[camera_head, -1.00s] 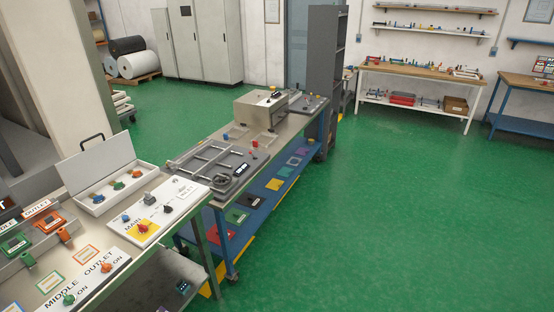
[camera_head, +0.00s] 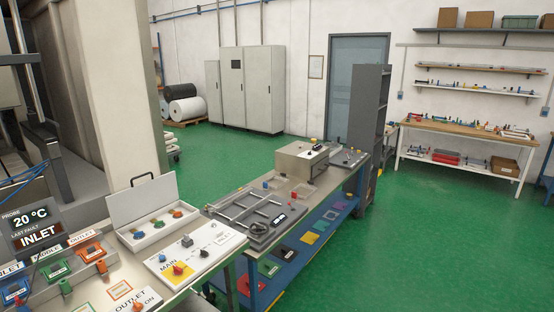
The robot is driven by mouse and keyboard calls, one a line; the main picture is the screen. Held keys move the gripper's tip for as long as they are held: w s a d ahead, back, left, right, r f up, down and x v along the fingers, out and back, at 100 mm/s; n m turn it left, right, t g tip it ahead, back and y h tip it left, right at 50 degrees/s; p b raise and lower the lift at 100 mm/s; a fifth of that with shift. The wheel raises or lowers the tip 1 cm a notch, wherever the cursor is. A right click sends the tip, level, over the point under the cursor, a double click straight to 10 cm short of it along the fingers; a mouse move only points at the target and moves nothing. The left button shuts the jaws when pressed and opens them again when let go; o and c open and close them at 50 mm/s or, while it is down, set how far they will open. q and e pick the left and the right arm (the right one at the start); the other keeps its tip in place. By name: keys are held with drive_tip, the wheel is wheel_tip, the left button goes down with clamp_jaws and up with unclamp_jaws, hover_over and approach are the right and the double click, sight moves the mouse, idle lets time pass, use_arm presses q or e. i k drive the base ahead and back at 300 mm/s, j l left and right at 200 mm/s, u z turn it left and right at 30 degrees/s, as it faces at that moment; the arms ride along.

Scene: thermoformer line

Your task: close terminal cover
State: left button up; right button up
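An open white box (camera_head: 132,238) stands on the near bench at the left. Its lid (camera_head: 146,199) is raised at the back, with a black handle on its upper edge. No label reads "terminal cover", so I cannot tell for sure that this lid is the cover. A white MAIN panel (camera_head: 208,250) with a red knob on a yellow patch lies right of the box. Neither of my grippers is in view.
A display (camera_head: 33,228) reads 20 °C and INLET at the left. Blue, green and orange modules (camera_head: 57,267) sit below it. A blue-framed cart (camera_head: 336,218) carries a grey frame fixture (camera_head: 249,213) and a metal box (camera_head: 301,161). Green floor (camera_head: 430,250) is clear at the right.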

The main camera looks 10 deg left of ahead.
sight(127, 205)
drive_tip(key=u, duration=1.2)
